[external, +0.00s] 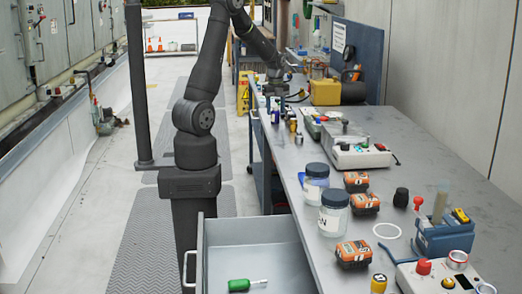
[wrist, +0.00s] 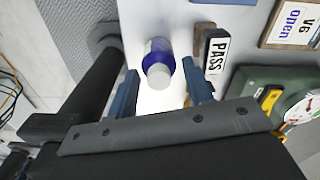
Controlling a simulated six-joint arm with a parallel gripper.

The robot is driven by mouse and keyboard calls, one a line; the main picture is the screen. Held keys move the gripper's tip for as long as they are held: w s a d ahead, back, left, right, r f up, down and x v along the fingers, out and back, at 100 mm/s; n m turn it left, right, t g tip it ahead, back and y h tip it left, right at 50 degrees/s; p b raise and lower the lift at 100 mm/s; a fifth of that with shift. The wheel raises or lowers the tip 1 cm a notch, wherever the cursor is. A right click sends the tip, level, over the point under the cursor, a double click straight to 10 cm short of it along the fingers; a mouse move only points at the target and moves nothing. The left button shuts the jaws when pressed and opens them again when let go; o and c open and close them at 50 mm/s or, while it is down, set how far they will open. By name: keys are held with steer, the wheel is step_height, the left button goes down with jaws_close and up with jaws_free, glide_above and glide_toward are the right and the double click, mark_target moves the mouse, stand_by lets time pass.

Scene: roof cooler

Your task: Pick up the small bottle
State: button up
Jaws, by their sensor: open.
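The small bottle (wrist: 159,56) is dark blue with a white cap and shows in the wrist view at top centre, its cap facing my gripper. My gripper (wrist: 162,84) is open, with one blue finger on each side of the cap; I see no clear contact. In the external view, my gripper (external: 277,90) hangs over the near left edge of the far part of the grey bench. A small dark blue bottle (external: 275,115) stands just below it there, partly hidden by the gripper.
A black block labelled PASS (wrist: 215,52) stands close to the right finger. A green device with a gauge (wrist: 300,110) lies further right. In the external view, the bench (external: 375,205) also carries jars (external: 334,212), orange packs (external: 355,253) and a tester (external: 358,155). An open drawer (external: 255,228) sticks out at front left.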

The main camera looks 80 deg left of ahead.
mark_target(275, 110)
steer(key=shift+a+f, duration=0.15)
steer(key=shift+f, duration=1.4)
steer(key=shift+c, duration=0.5)
steer(key=c, duration=0.7)
